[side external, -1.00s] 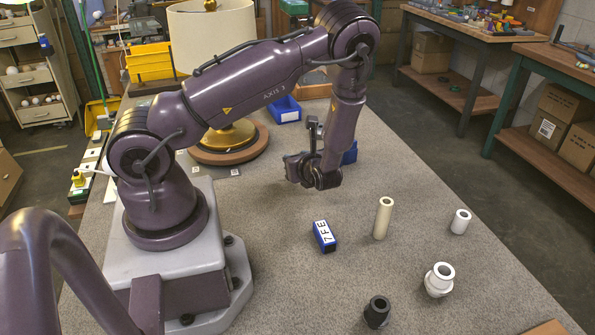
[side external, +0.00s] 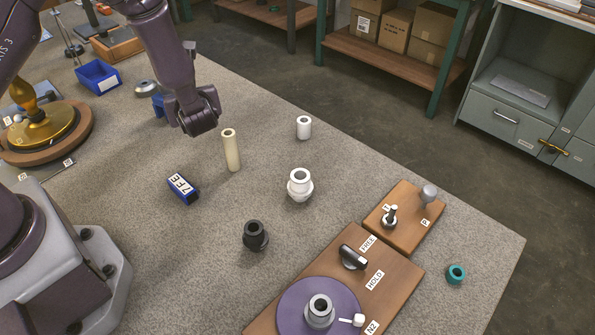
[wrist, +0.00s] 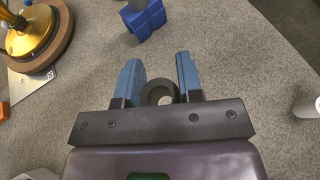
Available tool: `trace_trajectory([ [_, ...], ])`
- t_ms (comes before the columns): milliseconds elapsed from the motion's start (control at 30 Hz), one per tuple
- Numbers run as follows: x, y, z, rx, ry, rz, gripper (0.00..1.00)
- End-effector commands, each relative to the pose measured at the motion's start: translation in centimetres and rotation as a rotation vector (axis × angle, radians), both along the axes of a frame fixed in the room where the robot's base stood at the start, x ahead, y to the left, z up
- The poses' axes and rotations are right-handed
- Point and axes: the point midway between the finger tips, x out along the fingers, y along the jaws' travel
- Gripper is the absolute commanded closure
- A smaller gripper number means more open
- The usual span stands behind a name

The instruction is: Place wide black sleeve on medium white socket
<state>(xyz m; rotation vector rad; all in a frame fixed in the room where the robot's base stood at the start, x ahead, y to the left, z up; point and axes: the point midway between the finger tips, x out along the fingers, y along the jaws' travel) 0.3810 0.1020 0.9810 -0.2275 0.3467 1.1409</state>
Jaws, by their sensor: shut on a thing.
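My gripper (side external: 198,122) is in the air above the table, up and left of the cream tube in the side view. In the wrist view my gripper (wrist: 160,82) has its two blue fingers on either side of a dark ring, the wide black sleeve (wrist: 149,91), and is shut on it. The sleeve's open end faces the camera. In the side view I cannot make the sleeve out against the dark gripper. The white socket (side external: 299,190), with a wide collar, stands upright on the table, down and right of my gripper, with nothing on it.
A cream tube (side external: 231,155), a small white cylinder (side external: 304,130) and a black collared part (side external: 255,240) stand near the socket. A labelled blue block (side external: 182,188) lies to the left. Wooden fixture boards (side external: 403,235) are at the right. Bare table separates these parts.

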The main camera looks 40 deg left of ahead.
Motion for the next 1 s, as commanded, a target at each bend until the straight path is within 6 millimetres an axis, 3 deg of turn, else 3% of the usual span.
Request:
trace_trajectory([
  [33, 1.4, -2.7, 0.3, -0.001, -0.003, -0.095, 0.89],
  [100, 3.0, -6.2, 0.7, -0.002, -0.002, -0.223, 0.89],
  [300, 5.9, -16.1, 2.2, -0.002, -0.003, -0.570, 0.89],
  [500, 7.0, -22.9, 3.5, 0.001, -0.002, -0.827, 0.89],
  [667, 7.5, -24.3, 3.4, 0.001, 0.003, -0.914, 0.89],
  [1000, 7.5, -24.3, -1.0, 0.002, 0.002, -0.924, 0.89],
])
